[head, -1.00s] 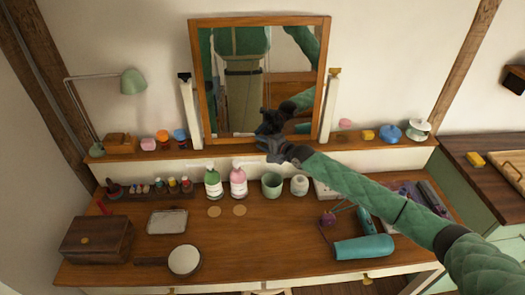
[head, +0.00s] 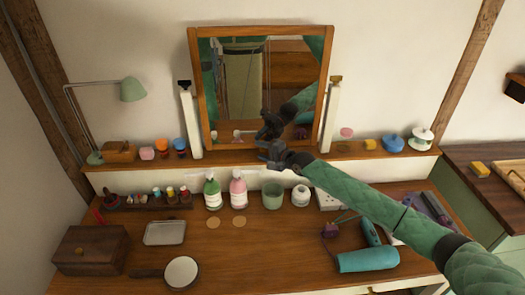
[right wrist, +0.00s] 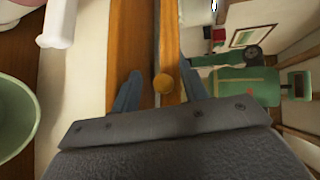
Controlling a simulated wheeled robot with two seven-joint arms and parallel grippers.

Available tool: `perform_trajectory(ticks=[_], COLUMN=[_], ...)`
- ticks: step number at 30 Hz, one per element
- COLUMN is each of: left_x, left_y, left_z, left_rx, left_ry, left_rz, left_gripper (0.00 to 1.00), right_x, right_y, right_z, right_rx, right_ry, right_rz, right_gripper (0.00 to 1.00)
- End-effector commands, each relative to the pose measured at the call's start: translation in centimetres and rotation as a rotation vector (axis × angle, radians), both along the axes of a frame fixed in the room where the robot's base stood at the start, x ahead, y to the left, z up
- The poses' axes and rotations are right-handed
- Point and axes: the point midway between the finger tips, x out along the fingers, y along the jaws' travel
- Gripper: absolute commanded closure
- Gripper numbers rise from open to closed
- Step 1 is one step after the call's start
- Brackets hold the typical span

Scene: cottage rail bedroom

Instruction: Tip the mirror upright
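The mirror (head: 262,80), in a wooden frame, stands on the dresser's raised shelf between two white posts (head: 191,122). Its exact tilt is hard to judge. Its glass reflects the room and my green arm. My right gripper (head: 268,150) is at the lower edge of the frame, hiding part of it. In the right wrist view, its two fingers (right wrist: 160,92) are apart on either side of a small round orange-brown knob (right wrist: 162,83) by the frame's lower rail (right wrist: 170,40). Gaps show on both sides of the knob. My left gripper is not in view.
Below the mirror stand a green bottle (head: 212,191), a pink bottle (head: 238,190), a green cup (head: 272,195) and a white jar (head: 301,195). A teal hair dryer (head: 367,258) lies under my right arm. Small pots line the shelf (head: 220,156). The desk's front middle is clear.

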Motion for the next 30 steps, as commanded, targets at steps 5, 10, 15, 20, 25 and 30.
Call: perform_trajectory(ticks=[5, 10, 15, 20, 25, 30], left_x=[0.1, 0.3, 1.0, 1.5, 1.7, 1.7], left_y=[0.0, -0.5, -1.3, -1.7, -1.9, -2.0], left_z=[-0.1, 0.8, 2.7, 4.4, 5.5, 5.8], left_rx=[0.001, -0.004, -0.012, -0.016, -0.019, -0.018], left_ry=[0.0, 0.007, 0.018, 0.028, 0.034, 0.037], left_rz=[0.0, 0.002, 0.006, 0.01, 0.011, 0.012], left_gripper=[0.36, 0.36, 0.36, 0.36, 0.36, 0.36], right_x=[-0.2, -1.3, -3.1, -4.6, -5.4, -5.6], right_y=[-0.1, -1.2, -3.0, -4.4, -5.2, -5.4], right_z=[-0.4, -0.2, 0.5, 1.1, 1.5, 1.7], right_rx=[-0.003, -0.001, -0.001, 0.0, 0.0, 0.0], right_ry=[0.004, 0.003, 0.001, 0.0, 0.0, 0.0], right_rz=[0.0, 0.0, 0.0, 0.0, 0.0, 0.0], right_gripper=[0.6, 0.6, 0.6, 0.6, 0.6, 0.6])
